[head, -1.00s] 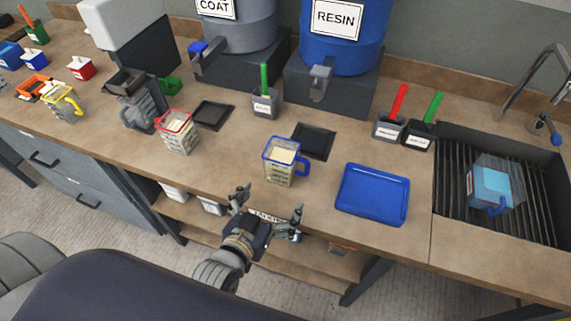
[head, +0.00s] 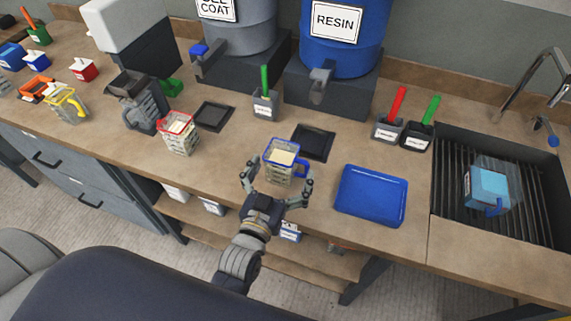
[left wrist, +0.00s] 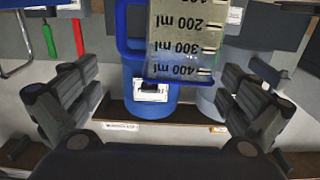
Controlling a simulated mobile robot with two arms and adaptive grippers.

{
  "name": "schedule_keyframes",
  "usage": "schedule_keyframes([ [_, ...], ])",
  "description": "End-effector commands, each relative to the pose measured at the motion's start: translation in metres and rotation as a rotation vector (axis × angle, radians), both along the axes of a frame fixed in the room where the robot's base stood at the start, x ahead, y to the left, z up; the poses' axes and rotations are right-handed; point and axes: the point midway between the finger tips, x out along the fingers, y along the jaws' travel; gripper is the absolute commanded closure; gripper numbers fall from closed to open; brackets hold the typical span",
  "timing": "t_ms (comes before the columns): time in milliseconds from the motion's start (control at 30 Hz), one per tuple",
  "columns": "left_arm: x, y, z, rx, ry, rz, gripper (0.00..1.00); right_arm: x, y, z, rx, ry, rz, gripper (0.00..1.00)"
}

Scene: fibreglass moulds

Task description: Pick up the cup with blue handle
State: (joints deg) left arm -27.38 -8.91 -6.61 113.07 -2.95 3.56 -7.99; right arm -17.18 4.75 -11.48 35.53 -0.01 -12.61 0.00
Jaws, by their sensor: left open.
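The cup with the blue handle (head: 281,161) is a clear measuring cup with a blue rim and pale contents, upright near the counter's front edge. Its blue handle (head: 301,167) points right in the head view. My left gripper (head: 277,181) is open, with one finger on each side of the cup's front. In the left wrist view the cup (left wrist: 185,40) appears upside down between the spread fingers (left wrist: 160,105), with its millilitre marks facing me. I cannot tell whether either finger touches it. My right gripper is not in view.
A blue tray (head: 371,195) lies right of the cup, and a dark square pad (head: 312,142) lies behind it. A red-rimmed cup (head: 179,134) stands to the left. The resin drum (head: 340,50) stands behind. Another blue-handled container (head: 487,187) sits in the sink (head: 540,215).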

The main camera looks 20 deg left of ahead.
Motion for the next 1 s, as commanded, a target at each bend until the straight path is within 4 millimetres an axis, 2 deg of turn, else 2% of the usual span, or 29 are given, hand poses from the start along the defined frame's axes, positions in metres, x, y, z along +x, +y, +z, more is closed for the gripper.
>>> schedule_keyframes([
  [200,0.026,0.002,-0.003,0.001,-0.002,0.000,0.00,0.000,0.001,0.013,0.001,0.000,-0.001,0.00],
  [400,0.047,0.001,-0.006,0.000,-0.001,0.000,0.00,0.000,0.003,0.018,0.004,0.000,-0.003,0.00],
  [700,0.050,0.001,-0.007,0.000,-0.001,0.000,0.00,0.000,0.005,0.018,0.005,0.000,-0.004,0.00],
  [900,0.050,0.001,-0.007,0.000,0.000,0.000,0.45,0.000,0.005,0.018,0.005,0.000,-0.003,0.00],
  [1000,0.050,0.001,-0.005,0.000,-0.005,0.001,0.47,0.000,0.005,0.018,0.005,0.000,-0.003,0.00],
])
